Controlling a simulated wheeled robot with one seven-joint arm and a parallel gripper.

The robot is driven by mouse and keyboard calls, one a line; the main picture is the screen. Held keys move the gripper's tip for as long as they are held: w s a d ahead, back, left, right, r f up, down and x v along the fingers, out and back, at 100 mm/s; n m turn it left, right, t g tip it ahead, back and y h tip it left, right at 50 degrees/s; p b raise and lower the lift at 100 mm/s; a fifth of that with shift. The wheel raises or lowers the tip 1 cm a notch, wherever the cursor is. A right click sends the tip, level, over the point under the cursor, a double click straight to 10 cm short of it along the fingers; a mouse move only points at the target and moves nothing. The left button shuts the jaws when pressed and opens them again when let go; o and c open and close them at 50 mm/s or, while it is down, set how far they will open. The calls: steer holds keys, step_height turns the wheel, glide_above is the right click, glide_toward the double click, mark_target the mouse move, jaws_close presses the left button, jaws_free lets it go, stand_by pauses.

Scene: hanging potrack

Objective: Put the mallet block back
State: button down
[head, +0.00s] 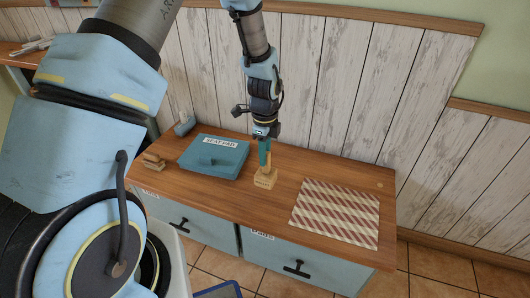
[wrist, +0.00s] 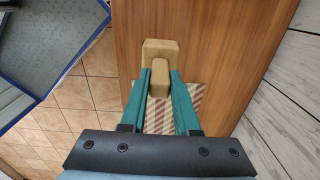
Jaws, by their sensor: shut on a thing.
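The mallet block (head: 265,181) is a light wooden block with an upright post and dark lettering on its front. It is at the middle of the wooden counter, and I cannot tell whether it rests on the top or hangs just above it. My gripper (head: 265,158) points down over it, with its teal fingers shut on the post. In the wrist view the block (wrist: 155,46) lies beyond the fingertips, and the post stands between the fingers of my gripper (wrist: 160,76).
A teal box (head: 213,157) with a lettered label stands left of the block. A small wooden piece (head: 153,161) and a grey-blue object (head: 184,124) are farther left. A red-and-cream striped mat (head: 336,212) lies on the right. The counter (head: 225,198) has drawers below and a plank wall behind.

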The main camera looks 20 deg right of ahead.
mark_target(265, 173)
steer(key=shift+f+b, duration=1.95)
steer(key=shift+f, duration=2.1)
steer(key=c, duration=0.6)
jaws_free()
steer(key=shift+o, duration=0.2)
step_height(265, 173, up, 11)
steer(key=shift+f, duration=0.1)
steer(key=w+a+r+n, duration=0.1)
steer(key=a+r+n, duration=0.3)
steer(key=a+n, duration=0.4)
steer(key=w+a+r+n, duration=0.1)
steer(key=a+r+n, duration=0.45)
steer(key=a, duration=0.45)
steer(key=s+a+r+n+t, duration=0.25)
steer(key=s+a+n, duration=0.35)
steer(key=a+n, duration=0.7)
steer(key=w+p+v, duration=0.3)
steer(key=p+v, duration=1)
steer(key=p, duration=0.1)
steer(key=shift+d+r+m+g, duration=0.35)
steer(key=shift+d+r+g, duration=0.1)
steer(key=shift+r, duration=0.1)
